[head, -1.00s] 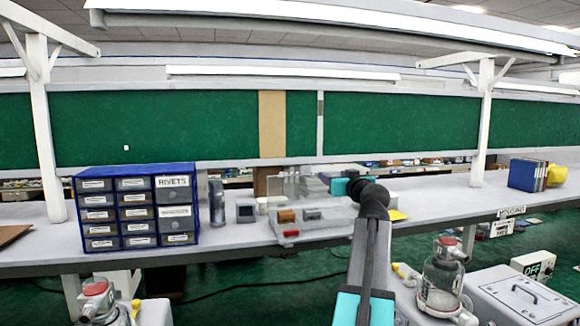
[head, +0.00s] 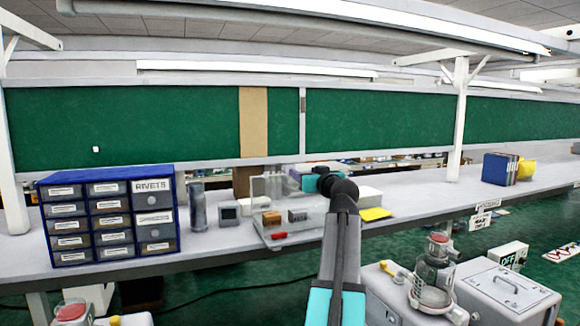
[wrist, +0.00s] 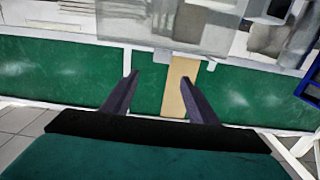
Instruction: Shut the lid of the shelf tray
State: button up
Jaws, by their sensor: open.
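The shelf tray (head: 310,235) is a shallow light grey tray on the bench, with a red piece on its front. Its clear lid (head: 268,185) stands raised at the tray's back edge. In the wrist view, a translucent grey panel at the top, apparently the lid (wrist: 170,25), lies beyond my fingertips. My gripper (wrist: 158,78) is open, with nothing between its two dark fingers. In the head view my arm crosses in front of the tray's right side, and my fingers cannot be made out there.
Inside the tray are a brown block (head: 271,218) and a grey block (head: 297,215). A blue drawer cabinet (head: 110,215), a dark cylinder (head: 198,206) and a small grey box (head: 229,213) stand to the left. A yellow item (head: 375,213) lies to the right.

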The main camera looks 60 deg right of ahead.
aim_at(291, 166)
jog(key=p+x, duration=0.5)
jog(key=x, duration=0.7)
jog(key=shift+w+r, duration=0.1)
jog(key=shift+w, duration=0.05)
jog(key=shift+w+d+p, duration=0.35)
jog(key=shift+w+d, duration=0.05)
jog(key=shift+w, duration=0.15)
jog(key=shift+c, duration=0.3)
grip_shut()
jog(key=shift+d+r, duration=0.1)
jog(key=shift+d, duration=0.1)
jog(key=shift+a, duration=0.2)
jog(key=shift+d+f, duration=0.1)
jog(key=shift+f, duration=0.15)
jog(key=shift+b, duration=0.45)
